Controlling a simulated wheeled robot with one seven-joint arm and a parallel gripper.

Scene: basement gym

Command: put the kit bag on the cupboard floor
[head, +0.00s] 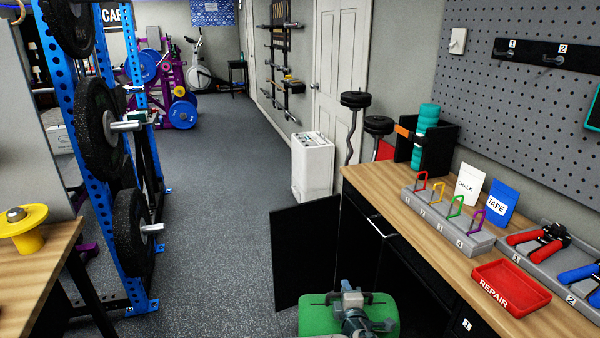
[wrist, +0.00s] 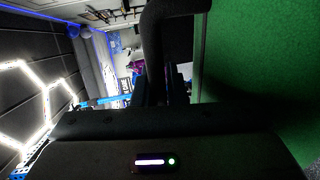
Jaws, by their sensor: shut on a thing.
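The green kit bag (head: 318,316) is at the bottom of the head view, in front of the open cupboard door. My gripper (head: 352,298) is over the bag and shut on it. In the wrist view the bag's green side (wrist: 265,85) fills the right, and a dark, curved strap-like part (wrist: 165,30) runs to my gripper (wrist: 160,92). The black cupboard (head: 365,238) is under the workbench, with its door (head: 305,252) swung open to the left. The cupboard's floor is hidden by the bag, my gripper and darkness.
The wooden workbench (head: 375,180) runs along the right, with a red repair tray (head: 510,288) and a grey hook rack (head: 448,222) on it. A white cabinet (head: 312,168) stands beyond the door. A blue rack with black plates (head: 105,140) stands left. The floor between is clear.

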